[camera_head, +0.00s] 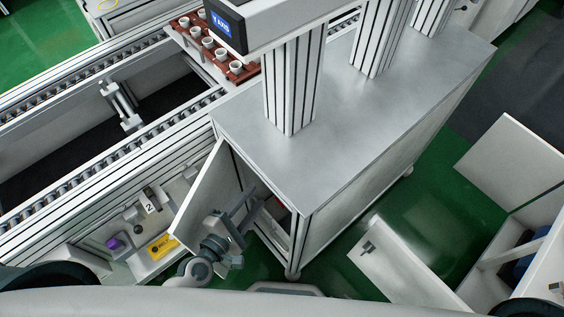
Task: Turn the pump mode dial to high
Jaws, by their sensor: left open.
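I cannot make out the pump mode dial in this view. The open cabinet (308,228) under the metal top has a white door (203,197) swung out to the left. My left gripper (259,205) is at the cabinet opening, just right of the door, with its fingers pointing inward. It is open, and I see nothing between its fingers. A small red part (283,202) shows inside behind it. The gripper and arm hide much of the interior. My right gripper is not in view.
Left of the door are a yellow panel (161,246), a purple knob (114,243) and a plate marked 2 (150,200). An open white cabinet (510,165) stands at right, with green floor (425,225) between.

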